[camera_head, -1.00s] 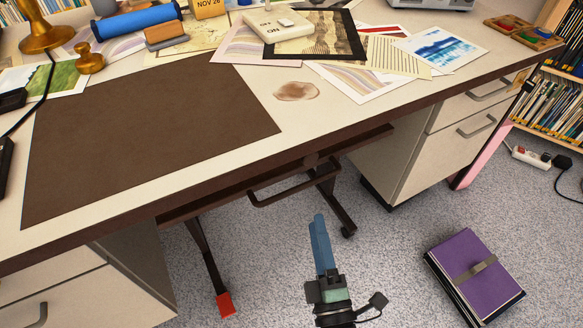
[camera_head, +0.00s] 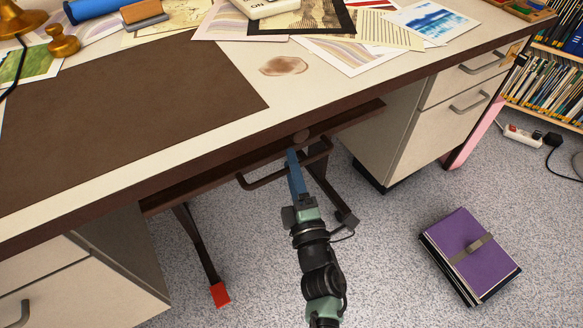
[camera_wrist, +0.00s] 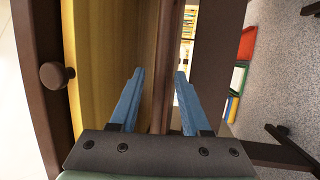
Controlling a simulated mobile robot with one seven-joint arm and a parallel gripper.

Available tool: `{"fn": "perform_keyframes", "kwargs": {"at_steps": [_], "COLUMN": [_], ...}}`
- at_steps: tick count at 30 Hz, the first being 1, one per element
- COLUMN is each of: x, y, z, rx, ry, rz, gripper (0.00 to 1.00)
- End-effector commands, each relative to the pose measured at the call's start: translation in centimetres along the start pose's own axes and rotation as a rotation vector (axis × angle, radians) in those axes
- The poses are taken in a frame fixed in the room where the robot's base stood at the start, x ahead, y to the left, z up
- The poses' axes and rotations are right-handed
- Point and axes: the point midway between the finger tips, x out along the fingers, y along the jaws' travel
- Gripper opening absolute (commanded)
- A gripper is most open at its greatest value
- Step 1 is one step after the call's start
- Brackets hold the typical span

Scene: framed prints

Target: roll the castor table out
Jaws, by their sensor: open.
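The castor table (camera_head: 365,117) is a dark brown low table under the desk. A bar handle (camera_head: 262,181) sticks out from its front edge. One leg ends in a red foot (camera_head: 220,294); another leg (camera_head: 340,207) stands further right. My gripper (camera_head: 292,152) has blue fingers and is at the handle in the head view, overlapping its bar; whether it touches is unclear. In the wrist view my gripper (camera_wrist: 160,74) is open, its fingertips apart in front of brown and yellowish upright surfaces.
The desk (camera_head: 190,165) stands over the table, with drawer units at both sides (camera_head: 425,125). A round knob (camera_head: 302,137) sits on its front edge. A purple book stack (camera_head: 470,250) lies on the floor at right. The carpet (camera_head: 390,285) in front is otherwise clear.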

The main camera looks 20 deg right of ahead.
Motion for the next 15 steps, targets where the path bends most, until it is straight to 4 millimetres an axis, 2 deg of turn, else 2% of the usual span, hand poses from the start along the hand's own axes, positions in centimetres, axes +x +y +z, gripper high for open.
{"fn": "perform_keyframes", "kwargs": {"at_steps": [9,15], "x": [0.22,0.20], "y": [0.00,0.01], "z": [-0.04,-0.04], "rx": [0.000,0.000], "ry": [0.001,0.001], "rz": [-0.001,0.000], "gripper": [0.45,0.09]}}
